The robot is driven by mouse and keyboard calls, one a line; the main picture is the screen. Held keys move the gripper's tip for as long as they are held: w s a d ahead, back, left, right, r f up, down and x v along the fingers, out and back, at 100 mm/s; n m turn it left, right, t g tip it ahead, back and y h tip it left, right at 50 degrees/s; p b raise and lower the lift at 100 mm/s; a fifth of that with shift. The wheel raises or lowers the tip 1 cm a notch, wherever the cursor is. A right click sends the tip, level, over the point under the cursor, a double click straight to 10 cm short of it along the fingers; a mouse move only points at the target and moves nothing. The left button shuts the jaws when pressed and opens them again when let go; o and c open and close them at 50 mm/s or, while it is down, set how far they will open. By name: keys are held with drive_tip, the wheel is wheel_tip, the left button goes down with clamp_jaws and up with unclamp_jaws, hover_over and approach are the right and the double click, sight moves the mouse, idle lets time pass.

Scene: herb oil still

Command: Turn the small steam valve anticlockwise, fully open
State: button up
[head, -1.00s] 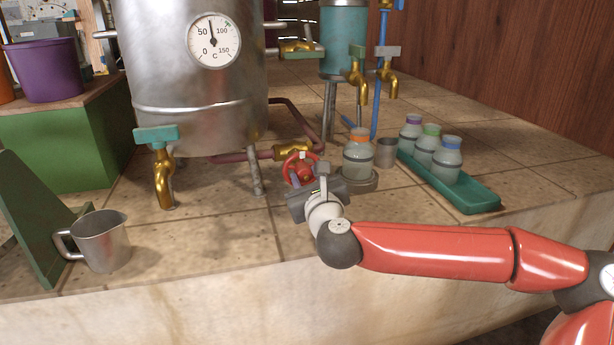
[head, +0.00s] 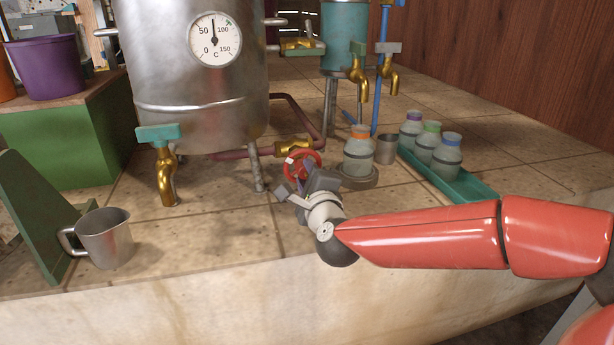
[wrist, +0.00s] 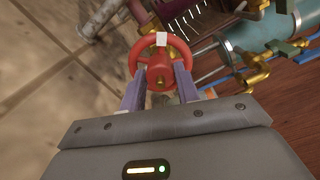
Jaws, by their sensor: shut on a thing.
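The small steam valve has a red round handwheel (head: 302,164) on a brass body (head: 296,147), set in the dark red pipe low beside the still. In the wrist view the handwheel (wrist: 160,62) shows a white mark on its rim at the top. My gripper (wrist: 158,82) has its two fingers on either side of the wheel's hub, shut on the wheel. In the head view my gripper (head: 306,175) is tilted and covers the lower part of the wheel.
A bottle with an orange cap (head: 358,153) stands on a round base close right of my gripper, by a small metal cup (head: 386,149). A green tray (head: 470,186) of bottles is further right. A metal jug (head: 104,240) stands at left. The still (head: 205,120) rises behind.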

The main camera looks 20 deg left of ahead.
drive_tip(key=n+b, duration=0.1)
drive_tip(key=n, duration=0.2)
drive_tip(key=shift+n, duration=0.4)
drive_tip(key=shift+f+n+b, duration=0.1)
drive_tip(key=shift+n+b, duration=0.7)
drive_tip(key=shift+n, duration=1)
drive_tip(key=o, duration=1)
drive_tip(key=shift+c, duration=0.2)
drive_tip(key=p+v, duration=0.2)
drive_tip(key=v, duration=0.5)
drive_tip(key=shift+s+d, duration=0.15)
drive_tip(key=shift+s, duration=0.25)
